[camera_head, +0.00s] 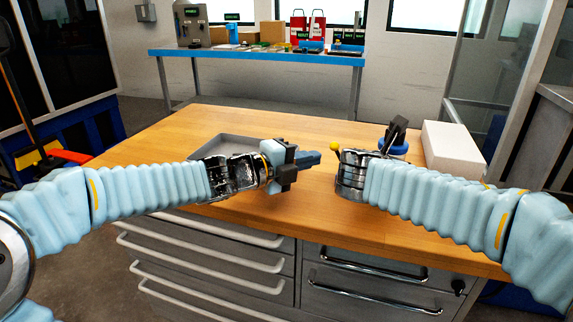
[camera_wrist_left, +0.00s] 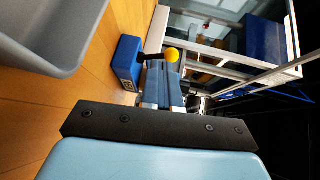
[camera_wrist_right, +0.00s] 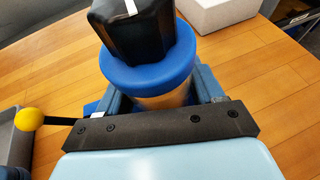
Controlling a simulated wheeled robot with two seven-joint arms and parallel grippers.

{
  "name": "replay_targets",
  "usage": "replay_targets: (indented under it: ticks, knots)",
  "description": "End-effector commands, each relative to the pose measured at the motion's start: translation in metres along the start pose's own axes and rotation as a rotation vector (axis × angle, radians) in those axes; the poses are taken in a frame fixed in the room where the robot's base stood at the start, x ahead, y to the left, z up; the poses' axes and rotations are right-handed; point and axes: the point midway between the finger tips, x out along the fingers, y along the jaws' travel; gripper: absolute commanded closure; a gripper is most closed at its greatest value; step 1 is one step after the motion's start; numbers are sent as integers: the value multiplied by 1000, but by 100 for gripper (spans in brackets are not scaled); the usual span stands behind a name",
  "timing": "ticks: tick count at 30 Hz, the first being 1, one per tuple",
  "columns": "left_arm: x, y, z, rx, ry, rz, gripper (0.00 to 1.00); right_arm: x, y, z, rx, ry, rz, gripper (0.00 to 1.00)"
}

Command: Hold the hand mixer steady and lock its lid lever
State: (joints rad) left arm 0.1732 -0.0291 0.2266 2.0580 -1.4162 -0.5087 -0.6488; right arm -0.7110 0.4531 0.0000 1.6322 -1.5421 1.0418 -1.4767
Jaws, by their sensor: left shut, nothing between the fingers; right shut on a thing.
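The hand mixer (camera_head: 394,147) stands on the wooden table, with a black top and a blue collar (camera_wrist_right: 150,75). Its lid lever ends in a yellow ball (camera_head: 336,145), which sticks out to the left; it also shows in the left wrist view (camera_wrist_left: 172,55). My right gripper (camera_wrist_right: 160,101) is shut on the mixer body below the collar; in the head view my own wrist hides it. My left gripper (camera_head: 317,158) is shut and empty, left of the yellow ball and apart from it. A blue block-like part (camera_wrist_left: 127,62) shows beside the lever in the left wrist view.
A shallow grey tray (camera_head: 230,139) lies on the table behind my left arm. A white block (camera_head: 451,150) stands right of the mixer. The table's front edge runs above grey drawers (camera_head: 205,250). A blue-edged bench (camera_head: 260,56) stands farther back. Bare wood lies at the table's left.

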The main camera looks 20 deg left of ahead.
Motion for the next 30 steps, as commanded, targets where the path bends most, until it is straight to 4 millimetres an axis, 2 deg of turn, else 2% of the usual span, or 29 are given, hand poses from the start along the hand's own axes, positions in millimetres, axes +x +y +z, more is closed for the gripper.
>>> replay_targets:
  ticks: [3,9,30]
  knots:
    - [15,-5,0,0,1,-1,100,0,0,0,0,0,1,81]
    - [26,-9,0,0,-1,-1,100,0,0,0,0,0,1,81]
    - [28,-12,-2,1,-1,-1,100,0,0,0,0,0,1,81]
